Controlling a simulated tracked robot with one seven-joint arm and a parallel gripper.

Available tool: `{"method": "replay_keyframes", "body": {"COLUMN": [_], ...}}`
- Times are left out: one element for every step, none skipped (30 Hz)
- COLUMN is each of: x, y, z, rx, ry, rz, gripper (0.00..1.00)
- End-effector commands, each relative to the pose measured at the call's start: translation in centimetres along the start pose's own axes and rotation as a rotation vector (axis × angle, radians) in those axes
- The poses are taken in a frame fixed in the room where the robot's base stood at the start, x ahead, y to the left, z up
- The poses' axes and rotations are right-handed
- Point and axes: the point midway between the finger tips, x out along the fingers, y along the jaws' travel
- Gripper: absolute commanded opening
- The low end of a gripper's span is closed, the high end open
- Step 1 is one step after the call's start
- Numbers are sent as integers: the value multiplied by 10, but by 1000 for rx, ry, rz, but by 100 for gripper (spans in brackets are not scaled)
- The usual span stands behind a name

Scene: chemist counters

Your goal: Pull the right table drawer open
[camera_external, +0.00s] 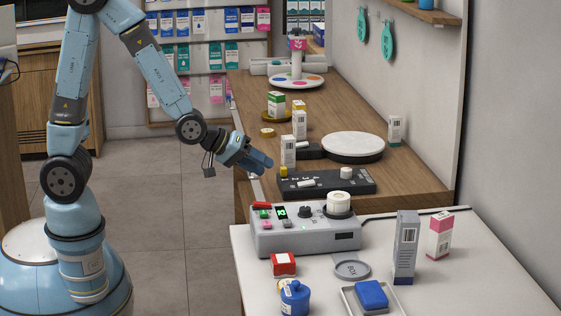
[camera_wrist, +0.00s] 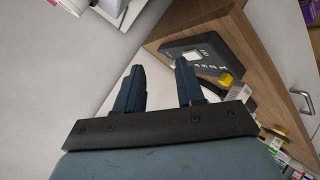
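My gripper (camera_external: 263,163) is in the middle of the external view, at the left edge of the wooden counter (camera_external: 350,190). In the wrist view its two dark fingers (camera_wrist: 160,74) stand apart with nothing held between them. A metal bar handle (camera_wrist: 303,101) shows at the right edge of the wrist view, on a pale front beside the wooden counter edge. It lies off to the side of my fingers and is not touched. I cannot tell which drawer it belongs to. The drawer fronts are largely hidden in the external view.
A dark board (camera_external: 325,184), small boxes and a round white stand (camera_external: 352,147) are on the wooden counter. A grey device (camera_external: 305,232) stands on the nearer white table (camera_external: 460,285). Open floor (camera_external: 205,240) lies left of the counters, beside my arm.

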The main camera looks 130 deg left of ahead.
Motion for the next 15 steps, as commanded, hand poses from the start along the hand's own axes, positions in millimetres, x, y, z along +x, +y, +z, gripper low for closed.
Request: {"method": "replay_keyframes", "body": {"x": [12, 18, 26, 31, 36, 41, 45, 49, 53, 56, 58, 60, 62, 63, 64], "y": [-18, -27, -39, -48, -58, -72, -82, -92, -106, -116, -126, -139, -149, -158, -171], "z": [-10, -17, -25, -31, -37, -45, -51, -57, -64, -70, -75, -81, -85, -89, -95], "rx": [-49, -80, -120, -150, -181, -218, -246, -274, -309, -334, -359, -390, -411, -432, -459], "ry": [36, 61, 93, 118, 144, 177, 202, 227, 261, 287, 311, 342, 365, 388, 419], "rz": [-15, -17, -20, -22, -24, -26, -26, -26, -26, -25, -24, -23, -22, -19, -17], "gripper": [38, 38, 38, 38, 38, 38, 38, 38, 38, 38, 38, 38, 38, 38, 38]}}
